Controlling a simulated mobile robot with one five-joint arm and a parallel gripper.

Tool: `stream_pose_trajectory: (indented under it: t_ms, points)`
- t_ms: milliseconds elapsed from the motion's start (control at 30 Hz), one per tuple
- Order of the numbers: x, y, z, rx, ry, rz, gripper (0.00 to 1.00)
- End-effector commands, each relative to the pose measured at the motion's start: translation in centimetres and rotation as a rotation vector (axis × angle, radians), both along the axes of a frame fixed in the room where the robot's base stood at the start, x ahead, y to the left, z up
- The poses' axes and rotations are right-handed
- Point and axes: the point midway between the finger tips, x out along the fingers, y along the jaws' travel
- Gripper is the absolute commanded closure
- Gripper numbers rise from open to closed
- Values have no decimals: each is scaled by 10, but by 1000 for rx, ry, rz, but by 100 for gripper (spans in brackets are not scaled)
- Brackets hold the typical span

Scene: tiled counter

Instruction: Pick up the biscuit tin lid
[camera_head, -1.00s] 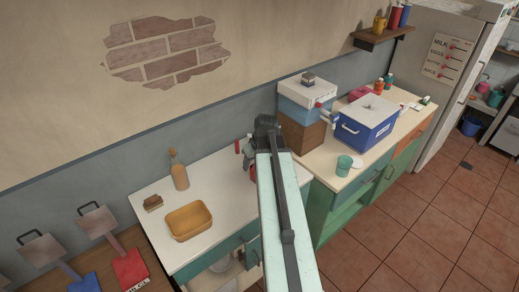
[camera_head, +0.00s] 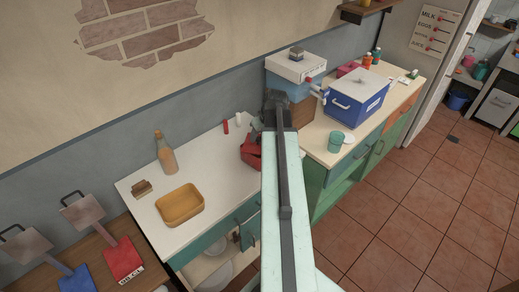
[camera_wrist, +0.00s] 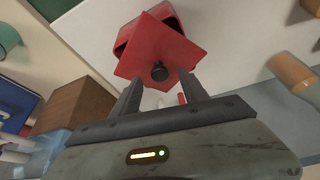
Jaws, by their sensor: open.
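The biscuit tin lid (camera_wrist: 180,48) is a red square plate with a dark round knob (camera_wrist: 159,71), seen in the wrist view. It lies turned askew over the red tin (camera_wrist: 127,38), whose side shows beyond it. My gripper (camera_wrist: 160,82) is open, its two dark fingers pointing towards the lid with the knob between their tips in the picture. I cannot tell whether the fingers touch it. In the head view a red shape (camera_head: 251,152), apparently the tin and lid, shows beside my arm, which partly hides it.
The white counter also holds a bottle (camera_head: 166,153), a yellow tray (camera_head: 180,205) and a small brown block (camera_head: 142,188). To the right stand stacked boxes (camera_head: 294,68), a blue cooler (camera_head: 357,103) and a green cup (camera_head: 335,141). The counter's middle is clear.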

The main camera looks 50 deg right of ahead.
Motion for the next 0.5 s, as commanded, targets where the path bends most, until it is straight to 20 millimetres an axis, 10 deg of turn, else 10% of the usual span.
stream_pose_trajectory:
  t_ms: [333,500]
  points:
    - [7,-2,-19,0,0,-1,51]
    - [7,-2,-19,0,0,-1,98]
